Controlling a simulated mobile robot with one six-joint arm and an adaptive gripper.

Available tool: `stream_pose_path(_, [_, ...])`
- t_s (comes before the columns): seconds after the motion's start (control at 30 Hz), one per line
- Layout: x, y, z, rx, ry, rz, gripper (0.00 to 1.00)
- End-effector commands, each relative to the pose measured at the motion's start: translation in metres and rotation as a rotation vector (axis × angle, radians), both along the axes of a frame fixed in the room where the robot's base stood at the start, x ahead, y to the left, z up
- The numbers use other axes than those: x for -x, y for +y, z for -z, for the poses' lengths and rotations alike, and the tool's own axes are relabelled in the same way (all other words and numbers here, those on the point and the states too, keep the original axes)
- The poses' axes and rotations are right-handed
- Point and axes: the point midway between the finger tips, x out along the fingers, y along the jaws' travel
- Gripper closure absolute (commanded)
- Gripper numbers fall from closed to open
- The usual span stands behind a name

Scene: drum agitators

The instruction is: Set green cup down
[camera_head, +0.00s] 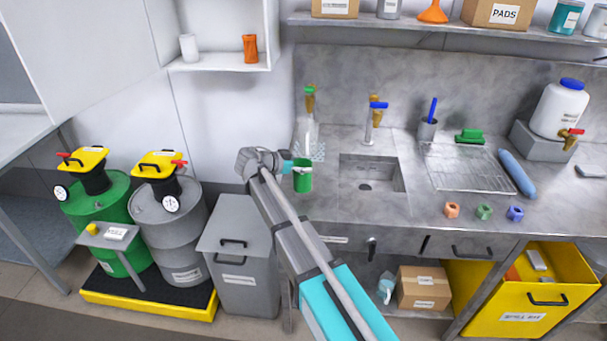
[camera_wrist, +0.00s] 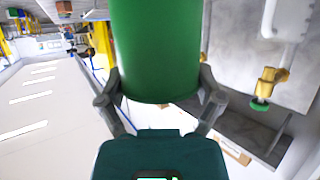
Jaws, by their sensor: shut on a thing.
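The green cup (camera_head: 303,181) is held by my gripper (camera_head: 290,166) at the left end of the steel counter, left of the sink (camera_head: 370,174). The cup looks about upright. I cannot tell whether its base touches the counter or hangs just above it. In the wrist view the cup (camera_wrist: 155,45) fills the upper middle, with the fingers of my gripper (camera_wrist: 160,88) closed on both its sides.
A green-handled tap (camera_head: 310,98) is on the wall behind the cup, with a clear vessel (camera_head: 306,132) below it. A blue-handled tap (camera_head: 376,118) stands behind the sink. A drying rack (camera_head: 465,167) and several small coloured blocks lie to the right.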

Motion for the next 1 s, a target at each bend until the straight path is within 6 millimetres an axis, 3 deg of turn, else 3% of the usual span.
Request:
stream_pose_path(0.43, [-0.006, -0.003, 0.035, 0.000, 0.000, 0.000, 0.41])
stream_pose_path(1.0, [-0.006, -0.003, 0.040, 0.000, 0.000, 0.000, 0.41])
